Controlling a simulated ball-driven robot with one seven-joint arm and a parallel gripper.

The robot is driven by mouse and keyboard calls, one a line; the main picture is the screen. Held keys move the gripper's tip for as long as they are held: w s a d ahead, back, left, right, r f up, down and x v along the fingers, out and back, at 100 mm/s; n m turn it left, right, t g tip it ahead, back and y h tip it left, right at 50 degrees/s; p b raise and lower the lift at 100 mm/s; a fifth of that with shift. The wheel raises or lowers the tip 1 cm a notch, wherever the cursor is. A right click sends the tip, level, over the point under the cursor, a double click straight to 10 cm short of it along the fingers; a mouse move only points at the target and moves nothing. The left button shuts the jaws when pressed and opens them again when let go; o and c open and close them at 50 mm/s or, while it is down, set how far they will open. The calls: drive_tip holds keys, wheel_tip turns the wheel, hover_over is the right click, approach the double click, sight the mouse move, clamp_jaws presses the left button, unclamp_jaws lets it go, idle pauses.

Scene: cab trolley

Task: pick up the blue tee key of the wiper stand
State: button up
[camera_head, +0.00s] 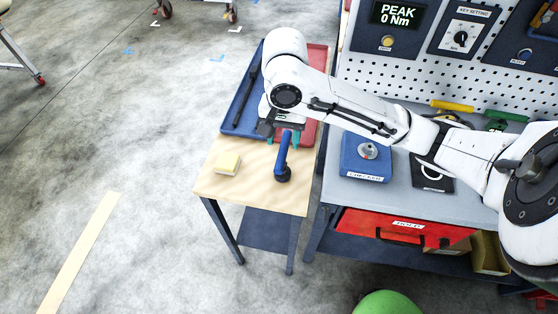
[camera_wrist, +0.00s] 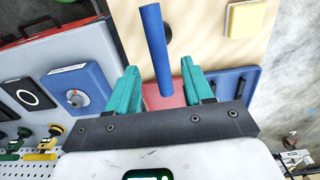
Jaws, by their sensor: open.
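The blue tee key (camera_head: 283,155) stands out of a small round black stand (camera_head: 283,175) on the light wooden top of the small table. In the wrist view its blue bar (camera_wrist: 155,45) runs down the upper middle, one end between the teal fingers. My gripper (camera_head: 286,137) is above the table, just behind the key in the head view. Its fingers (camera_wrist: 160,84) are spread on either side of the bar, with gaps; I cannot tell their exact height relative to it. Nothing is held.
A yellow sponge-like block (camera_head: 228,163) lies left of the key. Behind are a blue tray (camera_head: 236,124) with a black bar and a red tray (camera_head: 316,61). At right, the grey bench holds a blue checker box (camera_head: 362,178); a pegboard (camera_head: 400,79) rises behind.

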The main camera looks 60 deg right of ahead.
sight(283, 156)
wheel_tip(283, 156, down, 8)
drive_tip(key=shift+r+b, duration=0.15)
drive_tip(key=shift+b, duration=0.75)
clamp_jaws()
